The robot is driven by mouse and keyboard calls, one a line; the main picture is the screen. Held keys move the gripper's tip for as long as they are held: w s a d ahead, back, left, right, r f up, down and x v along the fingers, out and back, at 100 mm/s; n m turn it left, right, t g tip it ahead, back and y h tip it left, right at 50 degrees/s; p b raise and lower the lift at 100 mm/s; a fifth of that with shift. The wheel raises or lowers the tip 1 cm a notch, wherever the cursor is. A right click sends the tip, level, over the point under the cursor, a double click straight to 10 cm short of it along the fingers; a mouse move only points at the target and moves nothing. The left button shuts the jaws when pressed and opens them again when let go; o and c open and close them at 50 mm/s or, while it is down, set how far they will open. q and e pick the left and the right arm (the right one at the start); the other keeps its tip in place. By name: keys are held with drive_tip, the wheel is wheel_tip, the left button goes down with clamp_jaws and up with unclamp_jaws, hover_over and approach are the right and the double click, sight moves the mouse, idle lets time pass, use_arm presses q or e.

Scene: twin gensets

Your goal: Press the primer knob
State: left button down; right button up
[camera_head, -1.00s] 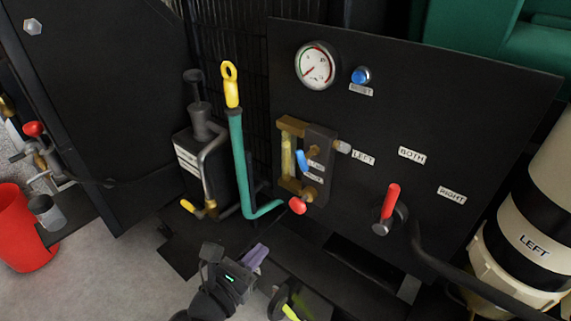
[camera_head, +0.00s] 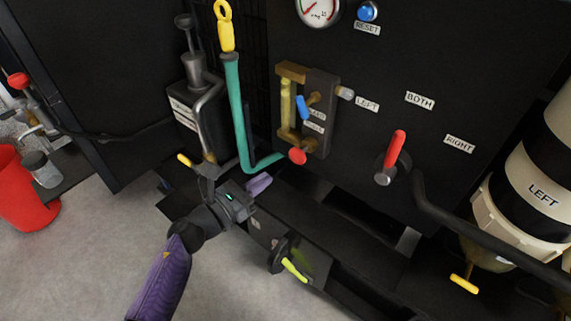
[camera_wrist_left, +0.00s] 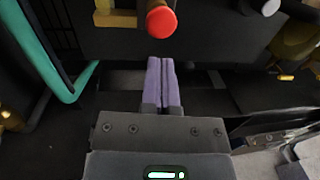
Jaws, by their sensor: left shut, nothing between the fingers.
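No readable label marks a primer knob. A black plunger knob (camera_head: 183,20) tops a dark box (camera_head: 183,108) with a white label too small to read. A round red knob (camera_head: 297,156) sits at the foot of the brass sight-glass fitting on the black panel; it also shows at the top of the left wrist view (camera_wrist_left: 161,22). My left gripper (camera_head: 259,184) is shut and empty, its purple fingers together, below and left of the red knob in the head view. In the left wrist view the fingertips (camera_wrist_left: 160,62) appear just below the red knob, apart from it. My right gripper is out of view.
A teal lever (camera_head: 238,110) with a yellow ring handle stands left of the fitting. A red-handled selector (camera_head: 394,152) is to the right. A yellow-green handle (camera_head: 294,270) sits low in front. A red bucket (camera_head: 22,190) stands far left. Grey floor is open at front left.

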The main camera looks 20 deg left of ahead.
sight(293, 157)
use_arm(q)
drive_tip(key=b+x, duration=0.1)
drive_tip(key=x, duration=0.5)
drive_tip(key=shift+w+d, duration=0.25)
drive_tip(key=shift+w, duration=0.05)
drive_tip(key=shift+w, duration=0.1)
drive_tip(key=shift+b+x, duration=0.9)
drive_tip(key=shift+x, duration=0.05)
drive_tip(key=shift+w+a, duration=0.1)
drive_tip(key=shift+w, duration=0.1)
drive_tip(key=shift+r, duration=0.1)
